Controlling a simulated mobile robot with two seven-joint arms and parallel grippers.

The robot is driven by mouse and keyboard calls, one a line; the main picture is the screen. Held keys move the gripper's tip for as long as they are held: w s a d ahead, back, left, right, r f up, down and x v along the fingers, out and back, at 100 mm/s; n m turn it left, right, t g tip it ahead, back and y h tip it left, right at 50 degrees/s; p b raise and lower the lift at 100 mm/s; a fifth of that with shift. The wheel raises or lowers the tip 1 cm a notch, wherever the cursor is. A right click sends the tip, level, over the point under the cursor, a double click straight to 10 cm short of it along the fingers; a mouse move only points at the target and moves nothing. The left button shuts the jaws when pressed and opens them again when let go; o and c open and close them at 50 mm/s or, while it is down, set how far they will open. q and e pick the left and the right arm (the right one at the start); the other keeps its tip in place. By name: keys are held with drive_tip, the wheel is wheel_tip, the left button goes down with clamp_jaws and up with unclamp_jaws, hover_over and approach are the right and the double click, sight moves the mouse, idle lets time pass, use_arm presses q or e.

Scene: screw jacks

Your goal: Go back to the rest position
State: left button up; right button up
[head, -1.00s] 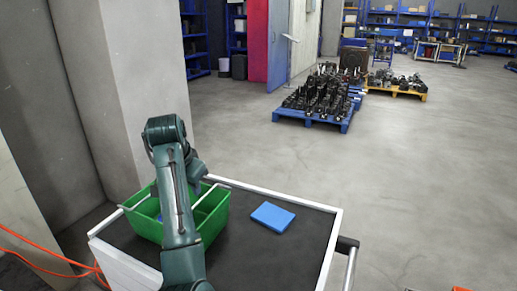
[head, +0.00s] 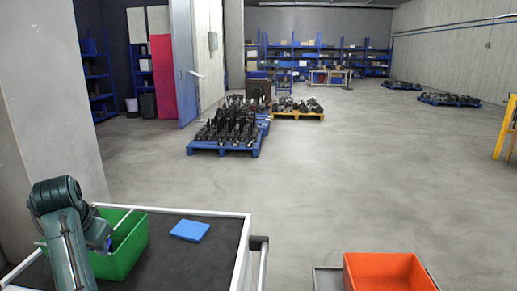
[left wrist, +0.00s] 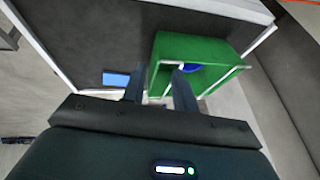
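My left arm comes in at the lower left of the head view, in front of a green bin (head: 124,254). The left gripper (left wrist: 160,86) shows in the left wrist view with its two dark fingers apart and nothing seen between them. It is above the cart, near the green bin (left wrist: 215,50). A blue item (left wrist: 191,69) lies inside the bin. A flat blue block (head: 190,231) lies on the dark cart top to the right of the bin, apart from the gripper. My right gripper is in neither view.
The cart (head: 205,264) has a white rim and a handle at its right. An orange bin (head: 388,272) is at the bottom right. A blue pallet (head: 225,147) with dark screw jacks stands farther back. The floor in the middle is clear.

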use_arm(q)
drive_tip(key=s+d+f+m+t, duration=0.1)
drive_tip(key=s+d+f+t, duration=0.15)
drive_tip(key=f, duration=0.75)
drive_tip(key=s+d+f+m+t, duration=0.1)
drive_tip(key=s+d+f, duration=0.25)
drive_tip(key=f, duration=0.75)
drive_tip(key=s+d+f+t+h, duration=0.1)
drive_tip(key=s+d+f+h, duration=0.1)
drive_tip(key=s+d+f, duration=0.2)
drive_tip(key=s+d+f+h, duration=0.2)
drive_tip(key=s+d+f, duration=0.1)
drive_tip(key=s+d, duration=0.7)
drive_tip(key=s, duration=0.3)
drive_tip(key=shift+d+f+n+t+h, duration=0.3)
drive_tip(key=shift+d+f+t+h, duration=0.05)
drive_tip(key=shift+h, duration=0.05)
